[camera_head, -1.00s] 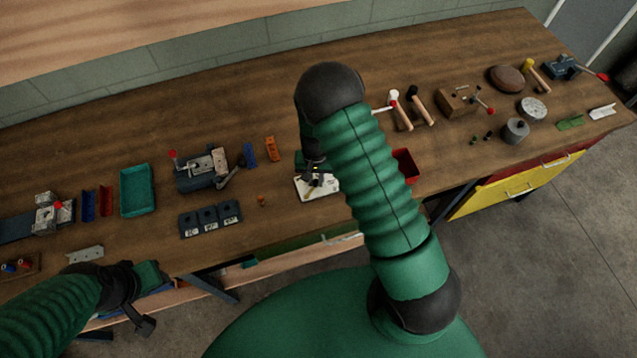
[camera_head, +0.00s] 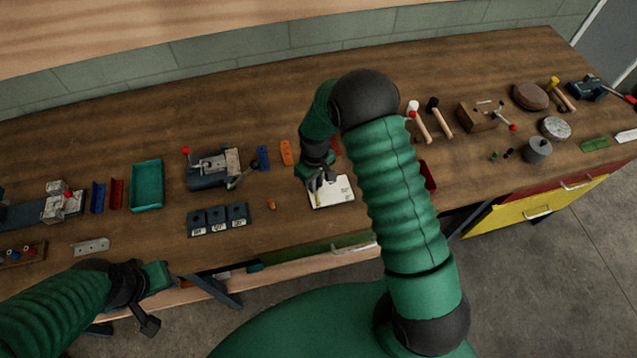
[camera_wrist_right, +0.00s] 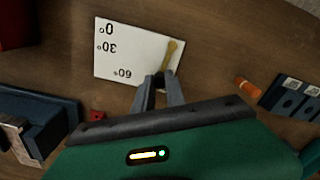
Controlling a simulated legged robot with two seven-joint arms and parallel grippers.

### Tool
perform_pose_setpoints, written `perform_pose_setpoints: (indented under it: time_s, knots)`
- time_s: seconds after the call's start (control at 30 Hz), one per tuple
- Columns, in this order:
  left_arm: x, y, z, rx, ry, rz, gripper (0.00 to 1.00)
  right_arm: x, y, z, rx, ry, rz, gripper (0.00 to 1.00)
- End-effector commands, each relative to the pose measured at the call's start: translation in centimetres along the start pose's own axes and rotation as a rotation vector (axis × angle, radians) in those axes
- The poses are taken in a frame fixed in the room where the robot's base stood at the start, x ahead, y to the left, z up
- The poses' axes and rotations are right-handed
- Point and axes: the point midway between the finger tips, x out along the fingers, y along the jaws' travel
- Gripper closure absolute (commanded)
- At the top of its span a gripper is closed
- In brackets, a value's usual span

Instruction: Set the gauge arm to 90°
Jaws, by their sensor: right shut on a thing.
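The gauge is a white plate (camera_head: 340,193) on the bench near the front edge. In the right wrist view the plate (camera_wrist_right: 125,50) shows upside-down marks 0°, 30° and 60°. Its brass-yellow gauge arm (camera_wrist_right: 172,50) lies near the plate's right edge, beyond the 60° mark in that view. My right gripper (camera_wrist_right: 158,83) is shut on the near end of the gauge arm; its fingertips hide that end. In the head view my right gripper (camera_head: 320,181) is over the plate's left part. My left gripper (camera_head: 143,312) hangs at the front bench edge, its jaws unclear.
A dark block with labelled slots (camera_head: 218,219), a small orange piece (camera_head: 271,203) and a teal tray (camera_head: 147,184) lie left of the gauge. A vise-like fixture (camera_head: 213,168) stands behind the block. A red bin (camera_head: 428,176) is to the right, partly behind my right arm.

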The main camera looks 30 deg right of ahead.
Motion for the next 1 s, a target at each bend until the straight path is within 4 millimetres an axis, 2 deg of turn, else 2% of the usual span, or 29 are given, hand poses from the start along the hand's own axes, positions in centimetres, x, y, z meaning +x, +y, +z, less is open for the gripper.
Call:
perform_pose_setpoints:
  time_s: [0.3, 0.77, 0.8, 0.93, 1.0]
  knots:
    - [0.16, 0.00, 0.04, 0.000, 0.000, 0.000, 0.64, -0.15, -0.30, -0.49, -0.100, 0.006, 0.003, 1.00]
    - [0.16, 0.00, 0.04, 0.000, 0.000, 0.000, 0.64, -0.18, -0.37, -0.56, -0.113, 0.007, 0.003, 1.00]
    - [0.16, 0.00, 0.04, 0.000, 0.000, 0.000, 0.64, -0.18, -0.37, -0.56, -0.113, 0.007, 0.003, 0.82]
    - [0.16, 0.00, 0.04, 0.000, 0.000, 0.000, 0.64, -0.14, -0.40, -0.50, -0.112, 0.006, 0.002, 0.65]
    - [0.17, 0.00, 0.04, 0.000, 0.000, 0.000, 0.64, -0.11, -0.42, -0.46, -0.112, 0.004, 0.002, 0.62]
